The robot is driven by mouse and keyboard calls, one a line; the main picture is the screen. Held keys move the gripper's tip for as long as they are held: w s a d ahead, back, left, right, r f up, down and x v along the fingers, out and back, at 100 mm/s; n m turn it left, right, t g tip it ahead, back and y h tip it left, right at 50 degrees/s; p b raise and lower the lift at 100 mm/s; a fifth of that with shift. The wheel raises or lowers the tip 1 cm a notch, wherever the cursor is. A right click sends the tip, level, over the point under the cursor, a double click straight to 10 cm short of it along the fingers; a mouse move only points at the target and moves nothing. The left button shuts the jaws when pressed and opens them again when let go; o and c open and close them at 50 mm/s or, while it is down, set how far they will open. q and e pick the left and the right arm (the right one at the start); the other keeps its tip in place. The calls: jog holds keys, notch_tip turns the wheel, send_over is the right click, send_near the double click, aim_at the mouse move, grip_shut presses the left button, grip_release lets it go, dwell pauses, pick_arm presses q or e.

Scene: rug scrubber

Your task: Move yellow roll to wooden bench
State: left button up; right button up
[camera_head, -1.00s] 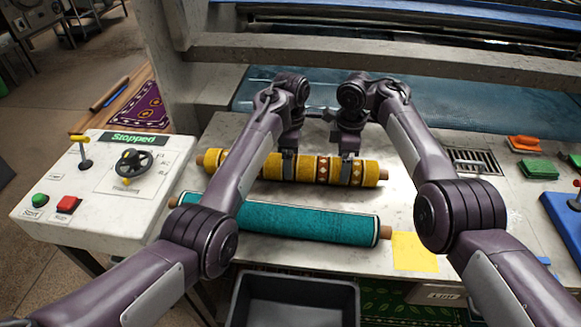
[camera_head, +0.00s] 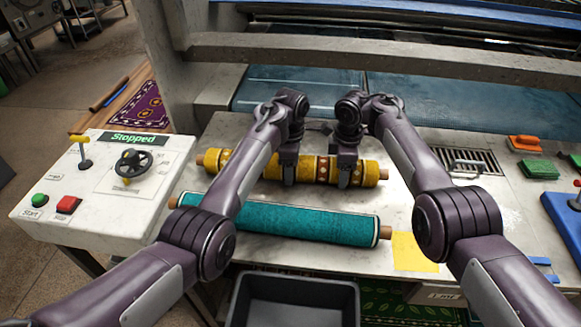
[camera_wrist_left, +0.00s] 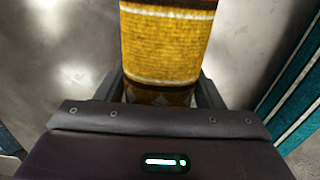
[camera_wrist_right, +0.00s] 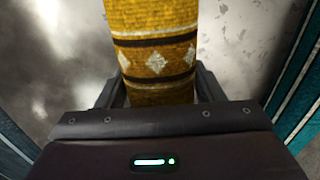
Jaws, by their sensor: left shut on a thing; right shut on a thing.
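The yellow patterned roll (camera_head: 222,163) lies across the grey worktop (camera_head: 440,200), behind the teal roll (camera_head: 290,222). My left gripper (camera_head: 289,178) is shut on its middle, and my right gripper (camera_head: 345,180) is shut on it further right. In the left wrist view the yellow roll (camera_wrist_left: 168,45) runs between the fingers. In the right wrist view its band of white diamonds (camera_wrist_right: 155,60) shows just beyond the fingers. A low wooden surface (camera_head: 88,122), which looks like the wooden bench, is at the far left, with a purple rug (camera_head: 150,107) on it.
The control panel (camera_head: 60,185) with knobs and a wheel stands between the worktop and the wooden surface. A dark bin (camera_head: 295,290) is below the front edge. A concrete beam (camera_head: 400,58) crosses behind. Brushes (camera_head: 525,143) lie at right.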

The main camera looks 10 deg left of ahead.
pick_arm(q)
jog(key=c, duration=0.7)
pick_arm(e)
jog(key=c, duration=0.7)
pick_arm(q)
jog(key=shift+r, duration=0.1)
pick_arm(e)
jog(key=shift+r, duration=0.1)
pick_arm(q)
jog(key=shift+r, duration=0.1)
pick_arm(e)
jog(key=shift+w+r, duration=0.1)
